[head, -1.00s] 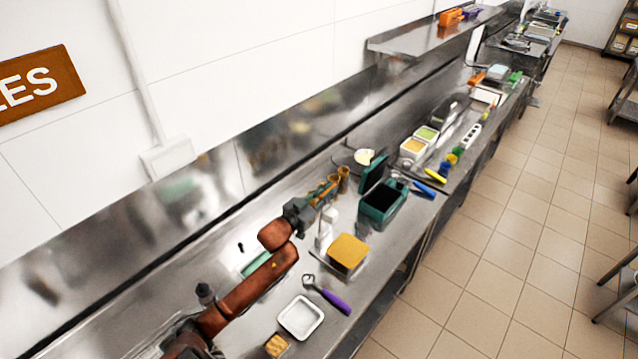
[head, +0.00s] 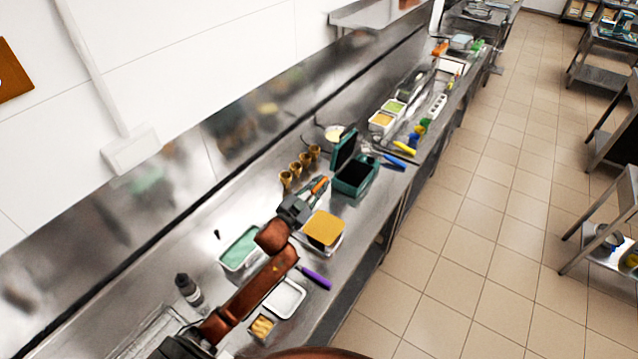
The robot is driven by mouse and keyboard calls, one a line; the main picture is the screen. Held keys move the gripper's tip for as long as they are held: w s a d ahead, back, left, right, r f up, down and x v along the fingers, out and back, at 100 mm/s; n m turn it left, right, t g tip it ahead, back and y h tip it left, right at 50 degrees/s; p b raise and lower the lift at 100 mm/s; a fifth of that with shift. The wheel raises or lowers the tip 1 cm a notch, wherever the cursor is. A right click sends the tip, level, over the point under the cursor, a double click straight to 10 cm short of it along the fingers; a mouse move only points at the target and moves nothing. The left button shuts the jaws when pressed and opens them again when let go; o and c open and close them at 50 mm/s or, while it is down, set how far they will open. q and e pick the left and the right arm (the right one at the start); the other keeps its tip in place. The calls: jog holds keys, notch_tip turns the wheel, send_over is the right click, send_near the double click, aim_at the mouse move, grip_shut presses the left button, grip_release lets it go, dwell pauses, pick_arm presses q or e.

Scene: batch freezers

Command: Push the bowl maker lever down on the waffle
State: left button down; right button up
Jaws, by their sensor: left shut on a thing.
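My left gripper (head: 311,194) is over the counter, beside and above a golden square slab (head: 324,229), which looks like the waffle. The slab lies on a white base (head: 331,249) that could be the bowl maker. The gripper is shut on a small orange thing (head: 320,184) at its fingertips. Its shape and whether it is a lever are too small to tell. The gripper and forearm hide part of the area left of the slab. My right gripper is not in view.
Several brown cones (head: 296,172) stand behind the gripper. An open dark green box (head: 357,178) is to the right. A green-filled tub (head: 241,249), a dark bottle (head: 187,288), a white tray (head: 285,297) and a purple-handled tool (head: 315,277) lie near my arm.

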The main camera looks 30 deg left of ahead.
pick_arm(q)
jog(key=c, duration=1.9)
grip_release()
jog(key=shift+c, duration=0.2)
jog(key=s+a, duration=0.1)
jog(key=s, duration=1.1)
jog(key=shift+c, duration=0.4)
